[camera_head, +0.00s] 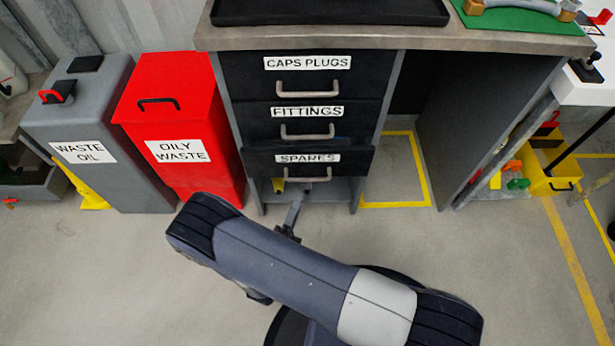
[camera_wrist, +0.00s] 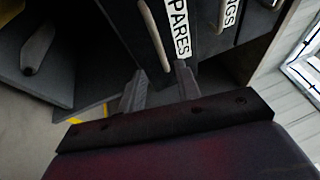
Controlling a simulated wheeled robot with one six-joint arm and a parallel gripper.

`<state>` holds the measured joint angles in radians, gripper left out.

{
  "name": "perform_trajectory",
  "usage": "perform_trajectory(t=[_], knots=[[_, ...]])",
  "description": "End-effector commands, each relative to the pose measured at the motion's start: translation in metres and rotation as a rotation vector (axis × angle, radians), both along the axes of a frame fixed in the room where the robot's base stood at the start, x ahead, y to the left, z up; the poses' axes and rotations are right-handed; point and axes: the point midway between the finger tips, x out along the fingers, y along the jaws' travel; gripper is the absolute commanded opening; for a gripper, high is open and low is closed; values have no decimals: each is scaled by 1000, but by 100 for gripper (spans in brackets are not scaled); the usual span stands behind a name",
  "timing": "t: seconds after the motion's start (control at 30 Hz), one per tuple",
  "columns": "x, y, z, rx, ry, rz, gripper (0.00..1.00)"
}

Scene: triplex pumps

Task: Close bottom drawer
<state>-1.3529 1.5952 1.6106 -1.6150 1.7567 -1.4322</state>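The bottom drawer (camera_head: 351,160), labelled SPARES, is dark with a grey bar handle (camera_head: 302,178). It stands out a little from the cabinet front, with its top edge forward of the drawers above. In the wrist view, the drawer front (camera_wrist: 137,45) and its handle (camera_wrist: 152,32) lie just ahead of my gripper. My gripper (camera_wrist: 163,72) is open and empty, with its two fingers apart and the handle's near end beyond the fingertips. In the head view, my gripper (camera_head: 295,205) is low in front of the drawer. I cannot tell whether it touches.
The FITTINGS drawer (camera_head: 357,115) and CAPS PLUGS drawer (camera_head: 367,75) above look shut. A red oily waste bin (camera_head: 190,115) and grey waste oil bin (camera_head: 97,110) stand left. A yellow crate (camera_head: 545,177) is at right. The floor before the cabinet is clear.

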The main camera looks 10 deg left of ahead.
Motion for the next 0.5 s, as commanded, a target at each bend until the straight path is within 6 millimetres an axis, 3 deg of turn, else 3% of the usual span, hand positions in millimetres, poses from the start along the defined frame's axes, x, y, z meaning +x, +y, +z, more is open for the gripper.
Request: perform_trajectory(t=[0.5], knots=[[78, -14, 14, 4, 1, -4, 32]])
